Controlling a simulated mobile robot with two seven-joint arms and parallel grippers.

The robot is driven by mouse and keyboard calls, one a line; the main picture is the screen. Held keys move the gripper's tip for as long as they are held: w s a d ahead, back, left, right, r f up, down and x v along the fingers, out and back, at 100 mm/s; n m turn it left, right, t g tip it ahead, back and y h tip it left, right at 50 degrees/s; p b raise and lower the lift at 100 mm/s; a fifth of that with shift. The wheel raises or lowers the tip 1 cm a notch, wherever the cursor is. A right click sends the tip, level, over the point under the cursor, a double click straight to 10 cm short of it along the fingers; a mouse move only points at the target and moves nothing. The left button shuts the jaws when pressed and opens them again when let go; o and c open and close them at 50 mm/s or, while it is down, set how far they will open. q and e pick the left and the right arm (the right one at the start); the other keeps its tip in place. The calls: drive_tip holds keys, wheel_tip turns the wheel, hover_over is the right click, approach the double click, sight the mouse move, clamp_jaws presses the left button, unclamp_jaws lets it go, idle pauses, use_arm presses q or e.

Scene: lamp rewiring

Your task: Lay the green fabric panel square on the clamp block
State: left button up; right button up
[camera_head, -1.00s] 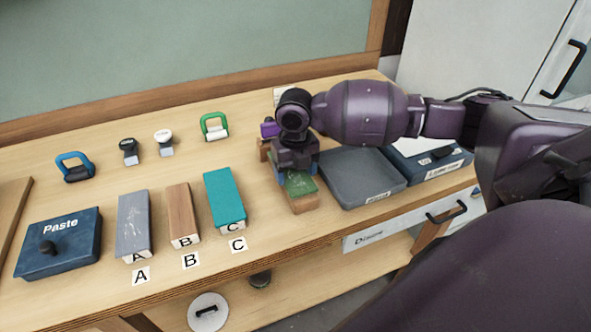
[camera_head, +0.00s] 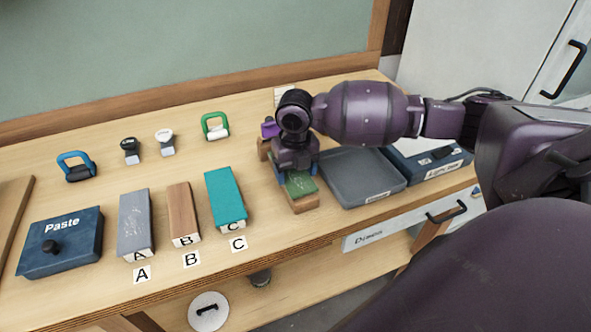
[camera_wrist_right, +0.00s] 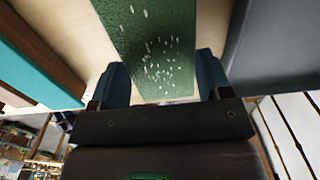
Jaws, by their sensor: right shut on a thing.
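The green fabric panel (camera_head: 299,187) lies over the wooden clamp block (camera_head: 305,205), whose front end shows below it in the head view. My right gripper (camera_head: 297,173) is over the panel, pointing down, with one blue finger on each side. In the right wrist view the panel (camera_wrist_right: 152,45), flecked with white, runs between the two fingers of the gripper (camera_wrist_right: 162,78). My right gripper is shut on the panel. The gripper hides the panel's far part, so I cannot tell whether it lies square or fully touches the block. My left gripper is not in view.
A grey tray (camera_head: 362,180) stands close to the right of the block, with a blue box (camera_head: 430,160) beyond it. Blocks A (camera_head: 136,222), B (camera_head: 182,212) and C (camera_head: 226,198) stand to the left. Clamps with coloured handles sit behind them.

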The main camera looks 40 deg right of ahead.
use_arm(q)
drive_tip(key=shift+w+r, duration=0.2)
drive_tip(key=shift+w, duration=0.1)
use_arm(e)
drive_tip(key=shift+f, duration=0.15)
drive_tip(key=o, duration=1)
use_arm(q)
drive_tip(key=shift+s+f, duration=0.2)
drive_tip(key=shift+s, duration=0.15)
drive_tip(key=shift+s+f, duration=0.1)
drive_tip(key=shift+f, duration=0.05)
use_arm(e)
drive_tip(key=shift+r+p, duration=0.3)
drive_tip(key=shift+r, duration=0.05)
drive_tip(key=shift+r+p, duration=1.5)
drive_tip(key=shift+r, duration=0.4)
use_arm(q)
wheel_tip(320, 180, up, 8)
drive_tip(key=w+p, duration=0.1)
drive_tip(key=p, duration=0.2)
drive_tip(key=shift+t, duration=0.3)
use_arm(e)
drive_tip(key=shift+r, duration=1.75)
